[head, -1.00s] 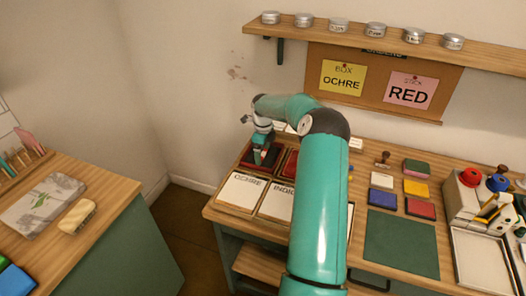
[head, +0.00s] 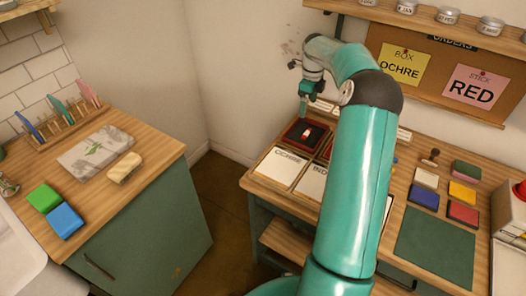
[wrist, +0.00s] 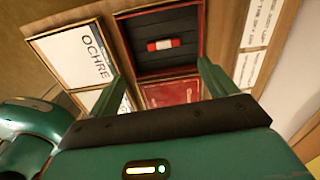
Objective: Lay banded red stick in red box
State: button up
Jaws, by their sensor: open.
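The red stick with a pale band (wrist: 163,45) lies flat on the dark slotted floor of an open red-walled box (wrist: 203,30). In the head view the stick (head: 307,132) shows inside the box (head: 291,140), which stands behind a card marked OCHRE (head: 281,166). My gripper (head: 303,112) is above the box, pointing down, with nothing between its fingers. In the wrist view its two open fingers (wrist: 160,65) are on either side of the view of the stick, apart from it.
A second box with a red surface (wrist: 170,94) stands beside it, partly hidden by my arm in the head view. Pinned notes read BOX OCHRE (head: 401,65) and STICK RED (head: 476,88). Colored pads and a green mat (head: 434,246) lie at the right. A shelf is above.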

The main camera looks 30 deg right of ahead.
jog(key=s+a+r+n+t+h, duration=0.1)
jog(key=s+a+r+n, duration=0.1)
jog(key=a+r+n, duration=0.5)
jog(key=s+a+r+n, duration=0.3)
jog(key=a, duration=0.8)
jog(key=s+a+r+n+t+h, duration=0.1)
jog(key=s+a+r+n, duration=0.1)
jog(key=a+r+n, duration=0.5)
jog(key=s+a+f+n+t+y, duration=0.1)
jog(key=s+a+n, duration=0.5)
jog(key=s+a, duration=0.2)
jog(key=s+a+f+n+t+y, duration=0.1)
jog(key=s+a+f+n+t, duration=0.1)
jog(key=s+a+n, duration=0.5)
jog(key=shift+s+a+t, duration=0.3)
jog(key=shift+s+a, duration=0.1)
jog(key=shift+s, duration=2.75)
jog(key=shift+f, duration=0.1)
